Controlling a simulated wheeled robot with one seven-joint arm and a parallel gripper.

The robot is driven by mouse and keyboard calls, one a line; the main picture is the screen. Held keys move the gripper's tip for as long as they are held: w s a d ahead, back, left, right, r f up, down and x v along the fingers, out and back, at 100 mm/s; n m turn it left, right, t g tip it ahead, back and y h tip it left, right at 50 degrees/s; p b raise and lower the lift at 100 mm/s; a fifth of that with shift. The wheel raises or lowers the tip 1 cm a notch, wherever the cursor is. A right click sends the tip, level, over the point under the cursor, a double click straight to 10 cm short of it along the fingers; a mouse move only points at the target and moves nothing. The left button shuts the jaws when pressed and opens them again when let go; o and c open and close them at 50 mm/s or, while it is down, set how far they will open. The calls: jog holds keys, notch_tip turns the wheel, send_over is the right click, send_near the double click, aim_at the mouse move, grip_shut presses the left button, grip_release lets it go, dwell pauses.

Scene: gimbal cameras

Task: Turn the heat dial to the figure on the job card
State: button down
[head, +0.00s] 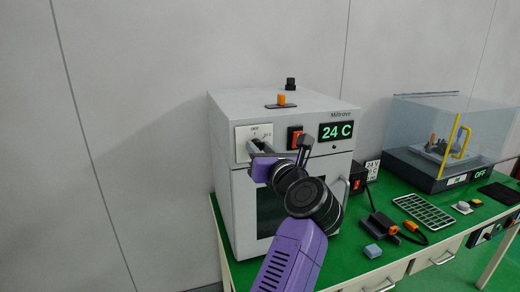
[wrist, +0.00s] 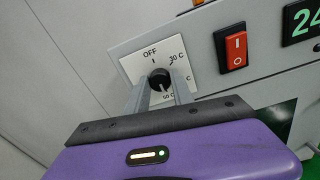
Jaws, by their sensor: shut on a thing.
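The heat dial (wrist: 160,76) is a black round knob on a white plate (wrist: 180,54) marked OFF at the top and 30 C at the right. A lower mark, perhaps 50 C, is partly hidden. My gripper (wrist: 159,88) is shut on the dial, one grey finger on each side. A short pale line shows at the knob's lower right; I cannot tell surely where the dial points.
The grey oven (head: 232,205) has a red rocker switch (head: 294,138) and a green display (head: 336,131) reading 24 C. An orange-handled part (head: 281,100) is on its top.

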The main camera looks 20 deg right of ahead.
jog(key=shift+f, duration=0.15)
jog(key=c, duration=1.1)
grip_release()
jog(key=s+b, duration=0.1)
jog(key=s, duration=0.6)
jog(key=shift+s+b, duration=0.3)
jog(key=shift+s, duration=0.1)
jog(key=shift+d, duration=0.1)
